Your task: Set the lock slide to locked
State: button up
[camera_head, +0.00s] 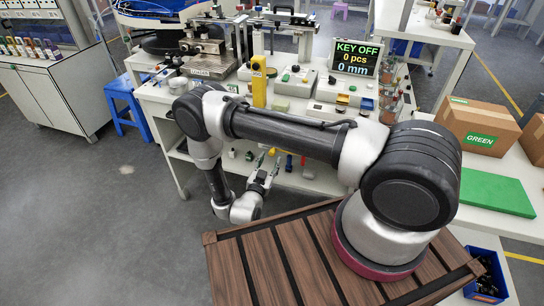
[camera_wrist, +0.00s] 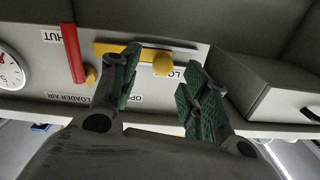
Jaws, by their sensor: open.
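In the wrist view a yellow slide bar (camera_wrist: 115,49) with a round yellow knob (camera_wrist: 163,64) sits on a pale panel. A label beginning "LO" stands just right of the knob, partly hidden by my right finger. My gripper (camera_wrist: 163,80) is open, its green-padded fingers on either side of the knob in the picture. I cannot tell whether they touch it. In the head view my gripper (camera_head: 266,177) hangs low in front of the workbench; the slide cannot be made out there.
Left of the slide is a red lever (camera_wrist: 73,53) with a yellow knob, near "SHUT" and "LOADER AIR" labels. A round gauge (camera_wrist: 10,70) is further left. A grey box (camera_wrist: 275,85) juts out at right. The display (camera_head: 356,58) reads "KEY OFF, 0 pcs, 0 mm".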

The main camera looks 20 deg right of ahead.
jog(key=v, duration=0.7)
jog(key=shift+s, duration=0.1)
